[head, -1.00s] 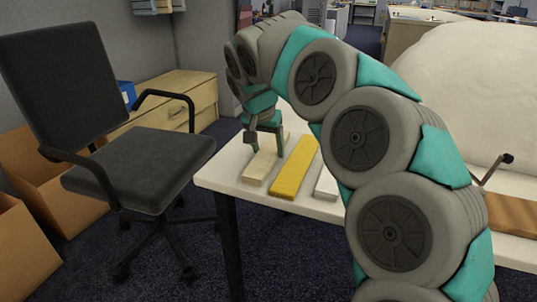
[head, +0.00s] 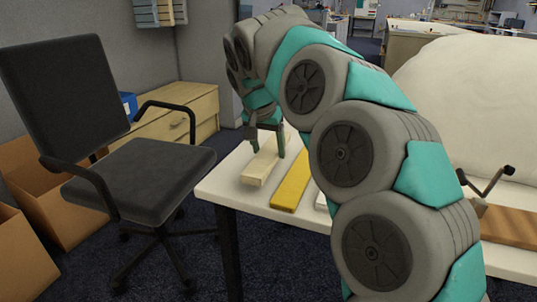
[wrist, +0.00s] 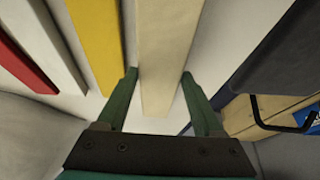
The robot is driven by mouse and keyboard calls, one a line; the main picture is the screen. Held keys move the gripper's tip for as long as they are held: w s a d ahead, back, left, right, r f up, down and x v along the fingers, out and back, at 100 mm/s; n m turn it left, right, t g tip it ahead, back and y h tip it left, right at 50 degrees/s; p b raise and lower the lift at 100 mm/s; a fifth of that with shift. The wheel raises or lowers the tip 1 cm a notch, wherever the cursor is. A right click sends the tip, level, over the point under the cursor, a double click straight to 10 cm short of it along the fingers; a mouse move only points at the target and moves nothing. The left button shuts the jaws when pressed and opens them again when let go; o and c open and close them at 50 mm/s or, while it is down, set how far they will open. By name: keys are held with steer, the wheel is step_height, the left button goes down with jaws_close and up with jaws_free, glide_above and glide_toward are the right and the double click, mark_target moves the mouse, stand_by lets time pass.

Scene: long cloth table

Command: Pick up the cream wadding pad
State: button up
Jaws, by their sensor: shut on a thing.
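The cream wadding pad (head: 262,166) is a long flat pale bar at the left end of the table. In the wrist view the pad (wrist: 170,55) runs lengthwise between the two green fingers. My gripper (head: 267,142) is shut on the pad, one finger on each long side; it also shows in the wrist view (wrist: 160,76). The pad looks roughly level and slightly raised off the cloth, though the gap beneath it is hard to see. Its far end is partly hidden behind my gripper in the head view.
A yellow bar (head: 291,187) lies just right of the pad on the white table (head: 228,185). A white bar (wrist: 38,38) and a red bar (wrist: 20,65) lie beyond it. An office chair (head: 150,172) stands left of the table. A large pale mound (head: 465,100) sits to the right.

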steer(key=s+d, duration=0.2)
steer(key=s, duration=0.2)
steer(key=s+d+r+b, duration=0.1)
steer(key=s+d, duration=0.1)
steer(key=s, duration=0.2)
steer(key=s+d, duration=0.2)
steer(key=s, duration=0.3)
steer(key=shift+d+r+b, duration=0.1)
steer(key=shift+r+b, duration=0.15)
steer(key=shift+b, duration=0.05)
steer(key=shift+s+d, duration=0.3)
steer(key=shift+s, duration=0.45)
